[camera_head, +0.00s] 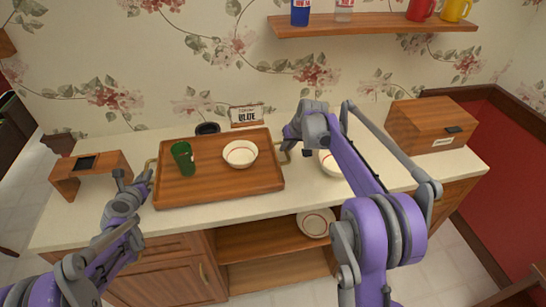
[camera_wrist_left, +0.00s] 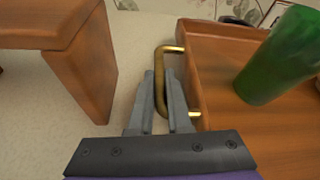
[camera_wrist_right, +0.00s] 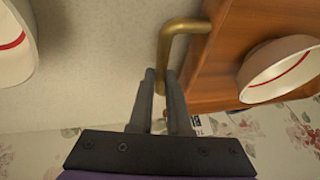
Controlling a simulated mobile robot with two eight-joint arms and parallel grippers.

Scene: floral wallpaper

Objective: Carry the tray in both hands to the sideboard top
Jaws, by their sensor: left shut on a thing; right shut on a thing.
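The brown wooden tray (camera_head: 215,187) rests on or just above the pale sideboard top (camera_head: 300,183); I cannot tell if it touches. It carries a green cup (camera_head: 183,158) on its left and a white bowl with a red line (camera_head: 240,153) on its right. My left gripper (camera_head: 146,178) is shut on the tray's left brass handle, clear in the left wrist view (camera_wrist_left: 160,90). My right gripper (camera_head: 290,146) is shut on the right brass handle, seen in the right wrist view (camera_wrist_right: 163,70). Cup and bowl stand upright.
A small wooden stand (camera_head: 90,170) is close left of the tray. A second bowl (camera_head: 330,163) is partly behind my right arm. A wooden box (camera_head: 430,125) stands at right. A sign (camera_head: 246,116) and dark round dish (camera_head: 207,129) are behind the tray. A shelf (camera_head: 370,25) hangs above.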

